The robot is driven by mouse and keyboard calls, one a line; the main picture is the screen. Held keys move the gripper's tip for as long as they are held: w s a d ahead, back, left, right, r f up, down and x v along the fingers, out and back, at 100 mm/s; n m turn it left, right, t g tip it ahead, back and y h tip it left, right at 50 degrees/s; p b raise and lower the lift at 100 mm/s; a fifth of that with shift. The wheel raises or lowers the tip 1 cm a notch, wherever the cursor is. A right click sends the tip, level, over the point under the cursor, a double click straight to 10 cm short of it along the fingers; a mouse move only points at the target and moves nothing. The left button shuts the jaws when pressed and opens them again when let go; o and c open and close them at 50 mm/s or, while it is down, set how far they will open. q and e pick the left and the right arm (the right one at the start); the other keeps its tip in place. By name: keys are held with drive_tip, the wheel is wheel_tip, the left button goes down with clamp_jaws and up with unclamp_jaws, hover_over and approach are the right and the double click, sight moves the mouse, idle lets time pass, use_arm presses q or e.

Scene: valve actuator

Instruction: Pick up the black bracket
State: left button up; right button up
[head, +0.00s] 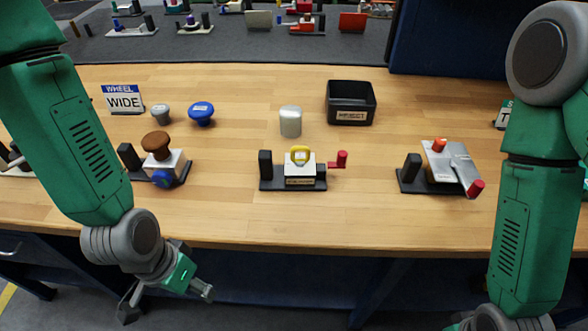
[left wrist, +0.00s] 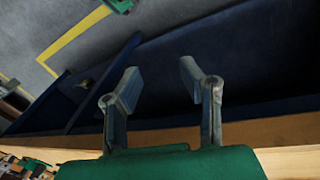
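Three black L-shaped brackets, each a flat base with an upright block, stand on the wooden table in the head view. The left one (head: 130,158) carries a white block with a brown knob and blue knob. The middle one (head: 266,172) carries a white block with a yellow handle and red knob. The right one (head: 411,170) carries a silver plate with red ends. I cannot tell which is meant. My left gripper (head: 167,298) is open and empty in front of the table edge; its spread fingers show in the left wrist view (left wrist: 159,80).
A black REJECT bin (head: 351,103), a silver cylinder (head: 290,121), a blue knob (head: 201,113), a grey knob (head: 161,113) and a WHEEL WIDE sign (head: 122,99) stand behind the brackets. The table's front strip (head: 290,220) is clear.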

sight(265, 152)
use_arm(q)
drive_tip(key=w+d+r+m, duration=0.3)
drive_tip(key=w+m, duration=0.1)
drive_tip(key=m, duration=0.1)
drive_tip(key=w+d+r+m+h, duration=0.1)
drive_tip(key=w+d+r+m, duration=0.2)
drive_tip(key=w+m, duration=0.1)
drive_tip(key=w+d+r+m+g, duration=0.1)
drive_tip(key=w+d+r+m, duration=0.3)
drive_tip(key=m, duration=0.3)
drive_tip(key=shift+w+d+r, duration=0.1)
drive_tip(key=shift+w, duration=0.4)
drive_tip(key=w+r+m+y, duration=0.1)
drive_tip(key=w+r+m, duration=0.2)
drive_tip(key=w+m, duration=0.1)
drive_tip(key=w+r+m+y, duration=0.1)
drive_tip(key=w+r+m, duration=0.2)
drive_tip(key=m, duration=0.3)
drive_tip(key=w+d+r+m+y, duration=0.1)
drive_tip(key=w+r+m, duration=0.3)
drive_tip(key=w+m, duration=0.1)
drive_tip(key=shift+m+t, duration=0.4)
drive_tip(key=shift+m, duration=0.2)
drive_tip(key=f, duration=1.1)
drive_tip(key=shift+w+a+f, duration=0.2)
drive_tip(key=shift+f, duration=0.1)
clamp_jaws()
